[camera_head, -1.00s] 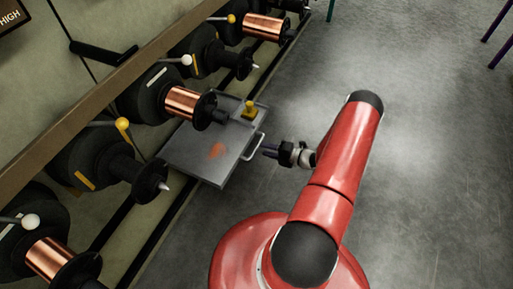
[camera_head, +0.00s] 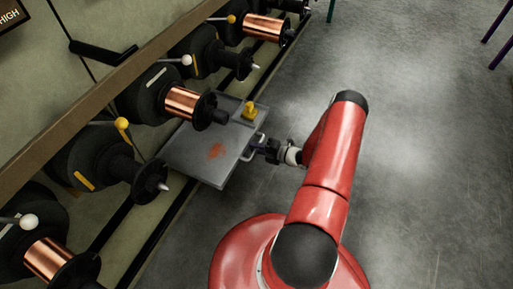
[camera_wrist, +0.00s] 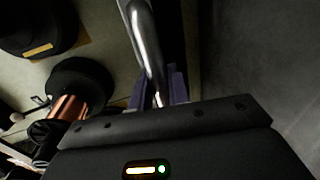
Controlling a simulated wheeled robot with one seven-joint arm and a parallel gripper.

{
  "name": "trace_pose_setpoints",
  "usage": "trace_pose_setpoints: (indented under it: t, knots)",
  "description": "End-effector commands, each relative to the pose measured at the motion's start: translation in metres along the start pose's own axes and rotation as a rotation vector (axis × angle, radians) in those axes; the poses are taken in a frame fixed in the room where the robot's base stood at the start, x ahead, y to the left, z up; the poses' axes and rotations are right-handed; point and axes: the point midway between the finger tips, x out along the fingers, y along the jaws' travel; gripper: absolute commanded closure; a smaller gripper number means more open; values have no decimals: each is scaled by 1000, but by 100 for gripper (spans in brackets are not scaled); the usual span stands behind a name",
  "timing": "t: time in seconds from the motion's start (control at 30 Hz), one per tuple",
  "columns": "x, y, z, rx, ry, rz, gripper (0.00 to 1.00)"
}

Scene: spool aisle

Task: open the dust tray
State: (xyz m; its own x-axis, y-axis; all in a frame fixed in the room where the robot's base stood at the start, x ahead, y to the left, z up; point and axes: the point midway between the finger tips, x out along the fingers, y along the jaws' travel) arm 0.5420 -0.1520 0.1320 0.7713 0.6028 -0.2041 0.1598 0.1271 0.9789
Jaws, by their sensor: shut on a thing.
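The dust tray (camera_head: 185,158) is a flat grey metal tray below the row of spools, with a reddish-orange patch of dust (camera_head: 216,150) on it. Its pale bar handle (camera_head: 253,152) is on the edge facing my arm. My gripper (camera_head: 260,149) is at this handle and shut on it, partly hiding it. In the wrist view the shiny metal handle (camera_wrist: 143,35) runs down between my purple-grey fingers (camera_wrist: 162,88). The tray's body cannot be made out clearly in the wrist view.
A yellow knobbed piece (camera_head: 250,111) stands at the tray's far corner. Black spindles, some with copper spools (camera_head: 183,103), overhang the tray along the wall. A brown rail (camera_head: 90,112) runs above them. The grey floor (camera_head: 420,150) to the right is clear.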

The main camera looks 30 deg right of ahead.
Motion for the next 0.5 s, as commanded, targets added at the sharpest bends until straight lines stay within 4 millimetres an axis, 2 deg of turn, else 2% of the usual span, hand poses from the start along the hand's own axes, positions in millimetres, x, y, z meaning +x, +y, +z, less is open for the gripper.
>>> trace_pose_setpoints:
  t: [0.3, 0.5]
  knots:
    - [-2, -1, 0, 0, -1, -1, 100]
    - [-21, -5, 1, 0, -3, -2, 100]
